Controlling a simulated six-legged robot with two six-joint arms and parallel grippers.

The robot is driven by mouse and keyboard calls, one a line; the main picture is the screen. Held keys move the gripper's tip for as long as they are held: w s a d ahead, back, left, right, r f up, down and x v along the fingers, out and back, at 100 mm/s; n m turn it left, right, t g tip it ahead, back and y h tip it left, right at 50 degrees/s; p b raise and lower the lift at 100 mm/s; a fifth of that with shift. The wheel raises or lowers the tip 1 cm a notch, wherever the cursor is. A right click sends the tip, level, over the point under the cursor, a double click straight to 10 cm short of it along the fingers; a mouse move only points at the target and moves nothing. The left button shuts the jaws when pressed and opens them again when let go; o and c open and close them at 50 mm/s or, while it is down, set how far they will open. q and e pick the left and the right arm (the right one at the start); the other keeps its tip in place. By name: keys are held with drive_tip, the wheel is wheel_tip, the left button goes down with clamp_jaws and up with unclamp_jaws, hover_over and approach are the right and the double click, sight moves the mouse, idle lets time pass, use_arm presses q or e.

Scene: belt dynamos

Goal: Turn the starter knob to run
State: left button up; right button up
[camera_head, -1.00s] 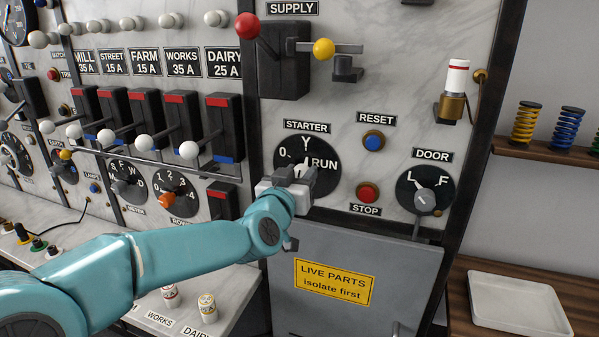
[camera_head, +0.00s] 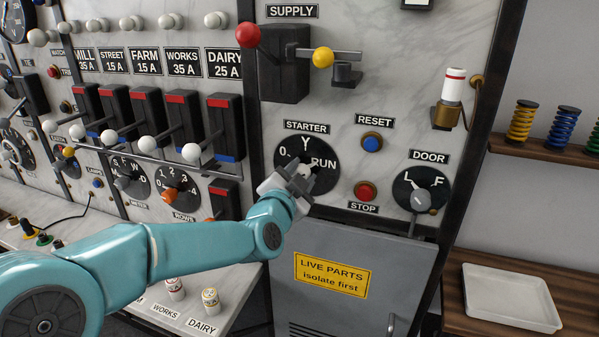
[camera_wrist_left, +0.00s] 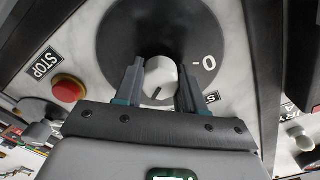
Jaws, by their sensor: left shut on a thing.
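The starter dial (camera_head: 327,174) is a round black plate marked 0, Y and RUN, under the STARTER label (camera_head: 307,127). My left gripper (camera_head: 302,178) is at its lower left part, tilted, with its fingers reaching to the dial's middle. In the left wrist view, the white starter knob (camera_wrist_left: 161,78) with a dark pointer line sits between the two fingertips of my left gripper (camera_wrist_left: 160,82), which is shut on it. The line points down in that view, away from the 0 at the right. The Y and RUN marks do not show there. My right gripper is out of view.
The red STOP button (camera_head: 365,191), blue RESET button (camera_head: 372,143) and DOOR knob (camera_head: 420,200) are right of the dial. Black breakers (camera_head: 226,125) with white-ball levers stand to the left. A grey cabinet door (camera_head: 375,245) is below.

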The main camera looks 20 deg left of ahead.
use_arm(q)
drive_tip(key=shift+r+m, duration=0.25)
drive_tip(key=shift+m, duration=0.25)
drive_tip(key=o, duration=1.1)
drive_tip(key=shift+c, duration=0.2)
drive_tip(key=shift+s+d+f, duration=0.1)
drive_tip(key=shift+s+f, duration=0.1)
drive_tip(key=s+b, duration=0.2)
drive_tip(key=s, duration=1.4)
drive_tip(key=shift+a+b, duration=0.3)
drive_tip(key=shift+b, duration=0.1)
drive_tip(key=shift+a, duration=0.1)
